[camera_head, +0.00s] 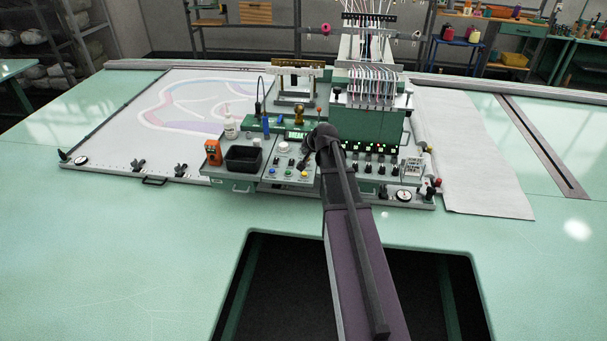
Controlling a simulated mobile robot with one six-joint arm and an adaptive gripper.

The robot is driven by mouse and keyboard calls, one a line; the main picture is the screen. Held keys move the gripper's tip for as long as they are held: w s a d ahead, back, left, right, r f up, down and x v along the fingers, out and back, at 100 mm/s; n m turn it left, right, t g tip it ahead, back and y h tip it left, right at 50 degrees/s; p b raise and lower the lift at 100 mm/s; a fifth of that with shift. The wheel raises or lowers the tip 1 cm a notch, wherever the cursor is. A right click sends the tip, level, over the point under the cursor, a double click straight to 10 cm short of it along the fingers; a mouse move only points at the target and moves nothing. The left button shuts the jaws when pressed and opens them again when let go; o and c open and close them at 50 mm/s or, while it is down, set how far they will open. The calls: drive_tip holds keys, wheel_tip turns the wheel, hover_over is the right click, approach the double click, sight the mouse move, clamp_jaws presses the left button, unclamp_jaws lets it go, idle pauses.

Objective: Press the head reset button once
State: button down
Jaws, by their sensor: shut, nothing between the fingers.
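The control panel (270,180) on the tufting head's near side carries several small coloured buttons, among them a blue button (288,172) and a yellow-green button (303,173). Their labels are too small to read, so I cannot tell which is the head reset button; the arm may hide part of the panel. My gripper (306,160) is small and dark at the far end of my arm, just above the panel's right part. Its fingers look shut and empty. I cannot tell whether they touch anything.
A black bin (243,159), an orange device (213,152) and a white bottle (230,127) stand left of the buttons. The threaded tufting head (375,118) rises behind right. A dark opening (285,290) lies in front.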

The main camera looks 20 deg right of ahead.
sight(305, 174)
drive_tip(key=shift+f+b, duration=4.1)
drive_tip(key=shift+f, duration=0.25)
drive_tip(key=shift+f+b, duration=0.15)
drive_tip(key=shift+b, duration=0.2)
drive_tip(key=shift+f+b, duration=0.25)
drive_tip(key=shift+b, duration=0.05)
drive_tip(key=shift+f+b, duration=0.5)
drive_tip(key=shift+r, duration=0.1)
drive_tip(key=shift+r+p, duration=0.85)
drive_tip(key=shift+p, duration=0.1)
drive_tip(key=shift+r+p, duration=2.5)
drive_tip(key=shift+p, duration=0.05)
